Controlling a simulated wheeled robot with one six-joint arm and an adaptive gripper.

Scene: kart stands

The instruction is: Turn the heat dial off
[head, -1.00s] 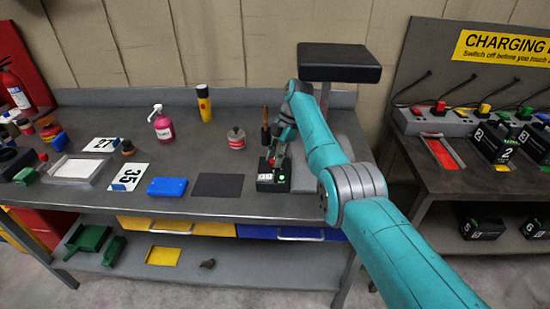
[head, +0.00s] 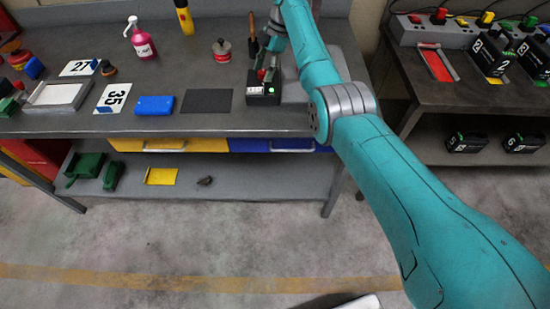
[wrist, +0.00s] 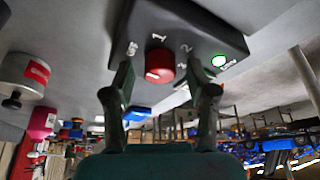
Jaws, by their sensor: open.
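The heat dial (wrist: 160,62) is a red round knob with a white mark on the face of a black box (wrist: 190,25), shown in the wrist view.
A dark mat (head: 207,101) and a blue box (head: 155,105) lie left of the black box. A red-labelled tin (head: 222,50) and pink spray bottle (head: 142,42) stand farther back. The charging bench (head: 435,95) is to the right.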

